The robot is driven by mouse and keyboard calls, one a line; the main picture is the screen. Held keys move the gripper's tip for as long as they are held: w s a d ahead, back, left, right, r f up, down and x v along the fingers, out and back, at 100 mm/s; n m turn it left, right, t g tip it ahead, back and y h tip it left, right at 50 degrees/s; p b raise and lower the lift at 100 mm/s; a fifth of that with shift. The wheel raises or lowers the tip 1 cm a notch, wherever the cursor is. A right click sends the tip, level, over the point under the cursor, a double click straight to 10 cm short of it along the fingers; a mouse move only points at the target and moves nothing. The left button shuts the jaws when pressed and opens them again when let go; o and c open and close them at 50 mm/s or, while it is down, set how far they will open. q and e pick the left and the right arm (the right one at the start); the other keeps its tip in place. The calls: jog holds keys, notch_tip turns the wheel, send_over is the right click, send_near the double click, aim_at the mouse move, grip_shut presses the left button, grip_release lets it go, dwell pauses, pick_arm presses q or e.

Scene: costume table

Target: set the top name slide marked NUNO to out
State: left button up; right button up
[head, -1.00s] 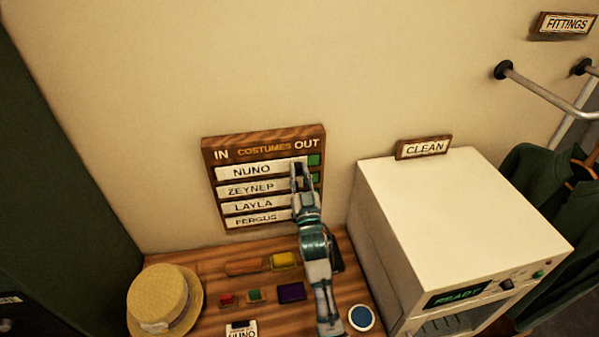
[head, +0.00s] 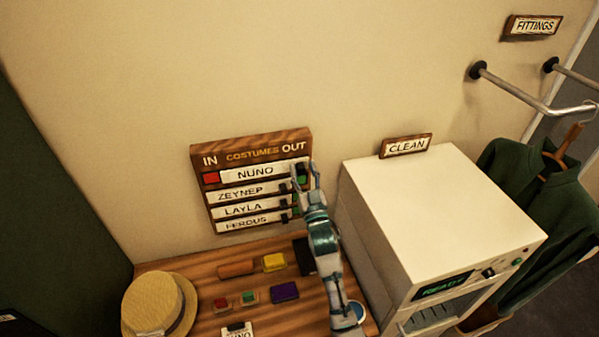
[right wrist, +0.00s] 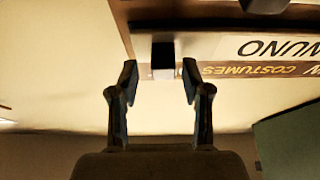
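The wooden COSTUMES board (head: 251,146) hangs on the wall, with IN at its left and OUT at its right. Its top slide, marked NUNO (head: 255,171), sits at the OUT end, with a red patch (head: 211,178) bare at its left. The NUNO slide also shows upside down in the right wrist view (right wrist: 280,47). My right gripper (head: 307,172) is at the slide's right end. In the right wrist view its fingers (right wrist: 159,80) are apart, with the slide's dark knob (right wrist: 162,52) between their lines and gaps on both sides. My left gripper is out of view.
The wooden table holds a straw hat (head: 158,306), several small coloured blocks and a NUNO tag (head: 237,331). A white machine (head: 440,215) stands close at right, under a CLEAN sign (head: 405,146).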

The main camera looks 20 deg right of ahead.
jog(key=shift+d+f, duration=0.2)
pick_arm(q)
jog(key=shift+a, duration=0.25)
pick_arm(e)
jog(key=v, duration=1.1)
jog(key=shift+s, duration=0.4)
jog(key=shift+f, duration=0.1)
